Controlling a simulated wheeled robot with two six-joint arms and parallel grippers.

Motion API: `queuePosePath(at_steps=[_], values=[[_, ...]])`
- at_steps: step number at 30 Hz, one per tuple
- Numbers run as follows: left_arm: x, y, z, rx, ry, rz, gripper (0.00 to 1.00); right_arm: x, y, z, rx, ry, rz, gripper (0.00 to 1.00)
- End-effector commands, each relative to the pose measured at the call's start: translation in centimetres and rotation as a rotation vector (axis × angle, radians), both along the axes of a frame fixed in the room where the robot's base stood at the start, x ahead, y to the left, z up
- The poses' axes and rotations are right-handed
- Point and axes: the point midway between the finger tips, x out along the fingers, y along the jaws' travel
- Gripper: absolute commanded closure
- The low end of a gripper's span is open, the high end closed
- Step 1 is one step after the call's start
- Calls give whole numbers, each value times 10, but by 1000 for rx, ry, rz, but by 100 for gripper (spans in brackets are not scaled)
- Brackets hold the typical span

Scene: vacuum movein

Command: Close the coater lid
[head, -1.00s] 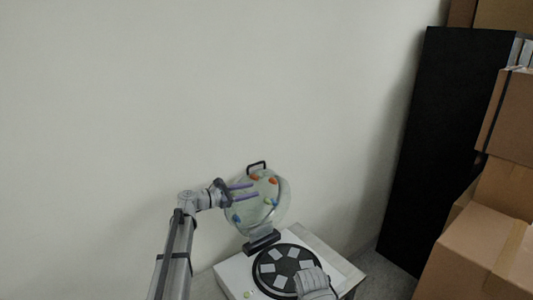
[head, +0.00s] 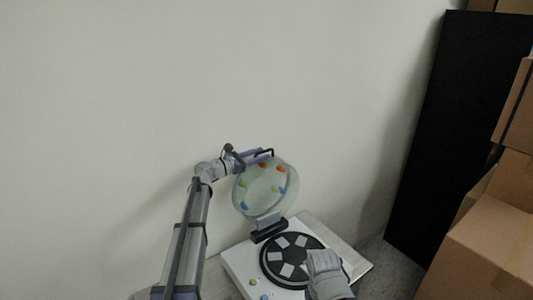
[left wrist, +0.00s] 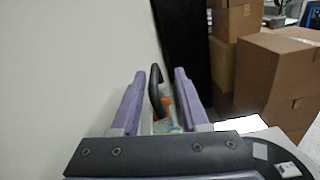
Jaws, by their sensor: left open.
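The coater (head: 236,265) is a white box on a table, with a round dark plate (head: 291,259) holding several pale squares. Its clear round lid (head: 262,190) stands raised at the back on a dark hinge, with coloured knobs on it. A black handle (head: 270,151) sits at the lid's top edge. My left gripper (head: 260,155) is open at the lid's top, its purple fingers by the handle. In the left wrist view the handle (left wrist: 155,92) stands between the two open fingers, with a gap on each side.
A pale wall stands behind the coater. A tall black panel (head: 450,140) and stacked cardboard boxes (head: 485,245) are at the right. They also show in the left wrist view (left wrist: 275,75). The space above the lid is clear.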

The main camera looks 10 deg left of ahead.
Motion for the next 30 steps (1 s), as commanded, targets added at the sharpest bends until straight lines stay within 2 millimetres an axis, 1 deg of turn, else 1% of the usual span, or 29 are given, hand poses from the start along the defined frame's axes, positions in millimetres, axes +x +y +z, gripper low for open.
queuePosePath(at_steps=[1, 3, 6, 14, 15, 24, 27, 30], values=[[8, -6, 0, 0, 0, -2, 55, 0, 0, 0, 0, 0, 0, 50], [15, -13, 0, 0, 0, -2, 55, 0, 0, 0, 0, 0, 0, 50], [22, -20, 0, 0, 0, -1, 55, 0, 0, 0, 0, 0, 0, 50], [23, -23, 0, 1, -1, 0, 55, 0, 0, 0, 0, 0, 0, 50], [23, -23, 0, 1, -1, 0, 56, 0, 0, 0, 0, 0, 0, 50], [23, -23, 0, 1, -1, -1, 90, 0, 0, 0, 0, 0, 0, 50], [23, -23, 0, 1, -1, -1, 100, 0, 0, 0, 0, 0, 0, 50], [23, -23, 0, 2, 0, -1, 100, 0, 0, 0, 0, 0, 0, 50]])
